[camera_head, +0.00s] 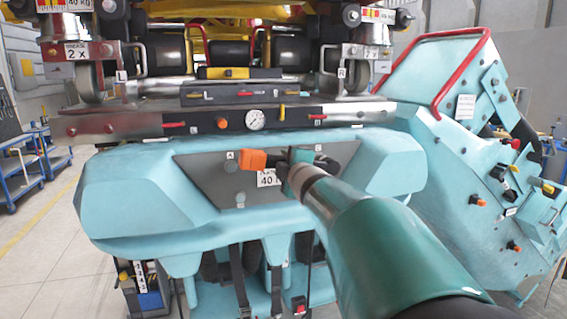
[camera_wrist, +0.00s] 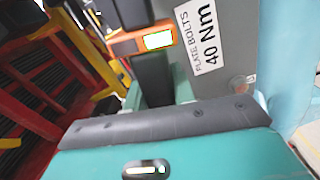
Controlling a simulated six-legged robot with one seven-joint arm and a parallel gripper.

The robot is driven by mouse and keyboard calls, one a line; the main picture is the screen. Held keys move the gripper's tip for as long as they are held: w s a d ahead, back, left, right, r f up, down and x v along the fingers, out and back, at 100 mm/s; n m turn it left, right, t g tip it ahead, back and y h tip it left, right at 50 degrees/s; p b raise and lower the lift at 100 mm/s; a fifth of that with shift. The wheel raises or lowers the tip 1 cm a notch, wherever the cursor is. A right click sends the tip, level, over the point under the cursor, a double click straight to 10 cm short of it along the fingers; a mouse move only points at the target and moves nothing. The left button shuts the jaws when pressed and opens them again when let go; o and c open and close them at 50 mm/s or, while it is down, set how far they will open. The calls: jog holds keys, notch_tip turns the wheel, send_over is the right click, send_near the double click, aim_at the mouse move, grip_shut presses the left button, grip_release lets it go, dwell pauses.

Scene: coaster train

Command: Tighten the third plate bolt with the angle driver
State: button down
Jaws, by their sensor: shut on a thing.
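My gripper (camera_head: 300,160) is shut on the angle driver, in front of the teal car's grey plate. The driver's orange end (camera_head: 252,160) points left in the head view, and its black body runs into my jaws. In the wrist view the orange driver (camera_wrist: 125,43) shows a lit green-edged display. The grey plate (camera_head: 200,178) carries a round bolt (camera_head: 231,167) below a tag "A" and a smaller one (camera_head: 240,198) lower down. My arm and the driver hide the plate's right part. I cannot tell whether the driver touches a bolt.
A white "PLATE BOLTS 40 Nm" label (camera_wrist: 200,38) is on the plate. Above is a metal beam with a gauge (camera_head: 255,119) and red levers. A teal frame with a red rail (camera_head: 440,75) stands at right. Straps (camera_head: 238,275) hang below.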

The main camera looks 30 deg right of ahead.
aim_at(277, 152)
jog(key=shift+w+r, duration=0.2)
jog(key=shift+w, duration=0.1)
jog(key=shift+w+d, duration=0.15)
jog(key=shift+w, duration=0.1)
jog(key=shift+x, duration=1.3)
dwell(2.9)
jog(key=shift+s, duration=0.1)
dwell(0.6)
jog(key=shift+v, duration=2.25)
